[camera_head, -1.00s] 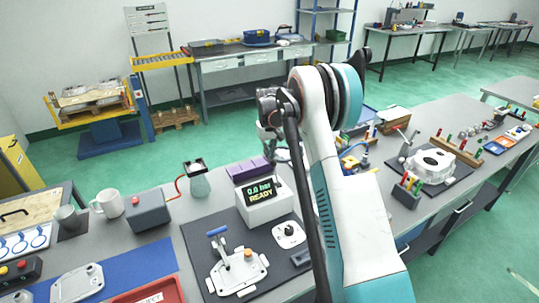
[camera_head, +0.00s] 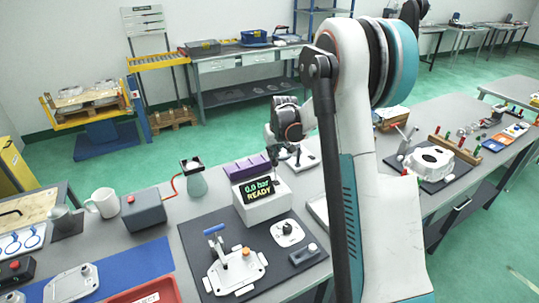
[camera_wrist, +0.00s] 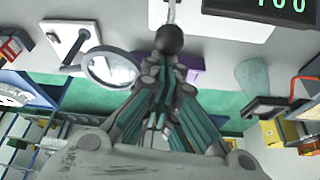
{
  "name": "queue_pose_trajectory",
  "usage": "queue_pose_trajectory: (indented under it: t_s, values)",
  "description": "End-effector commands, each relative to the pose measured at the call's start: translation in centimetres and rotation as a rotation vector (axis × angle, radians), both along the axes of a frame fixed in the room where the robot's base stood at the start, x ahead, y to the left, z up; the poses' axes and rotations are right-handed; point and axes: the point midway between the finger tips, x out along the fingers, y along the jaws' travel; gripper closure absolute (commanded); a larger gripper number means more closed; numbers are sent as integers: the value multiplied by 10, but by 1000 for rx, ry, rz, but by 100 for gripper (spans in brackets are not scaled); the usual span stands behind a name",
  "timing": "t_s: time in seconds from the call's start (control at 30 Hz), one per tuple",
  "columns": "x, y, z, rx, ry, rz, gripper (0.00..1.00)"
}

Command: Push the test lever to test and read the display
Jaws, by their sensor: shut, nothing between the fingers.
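The display (camera_head: 258,189) on its white box reads 0.0 bar READY. Part of the dark display (camera_wrist: 265,8) shows at the wrist view's top edge, its characters cut off. In front of the box are a casting in a fixture (camera_head: 236,268) with a blue-handled lever (camera_head: 214,230), and a white plate with a black knob (camera_head: 287,228). I cannot tell which is the test lever. My gripper (camera_head: 291,158) is shut and empty above the bench behind the box. In the wrist view, a black ball on a thin rod (camera_wrist: 170,40) appears just beyond my fingertips (camera_wrist: 165,75); contact is unclear.
A magnifier (camera_wrist: 110,68) shows beside the fingers in the wrist view. A small grey block (camera_head: 303,254) lies on the dark mat.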

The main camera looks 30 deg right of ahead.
Motion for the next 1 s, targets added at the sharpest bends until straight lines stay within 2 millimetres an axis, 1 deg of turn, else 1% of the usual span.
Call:
queue_pose_trajectory:
  t_s: [0.03, 0.3, 0.53, 0.8, 1.0]
  values:
    - [-8, 0, -2, 1, -42, -2, 100]
    - [-40, 0, 1, -1, -281, -3, 100]
    - [-59, -1, 2, -1, -439, -3, 100]
    - [-72, 0, 1, 1, -442, 0, 100]
    - [-76, 0, 1, 0, -439, 1, 100]
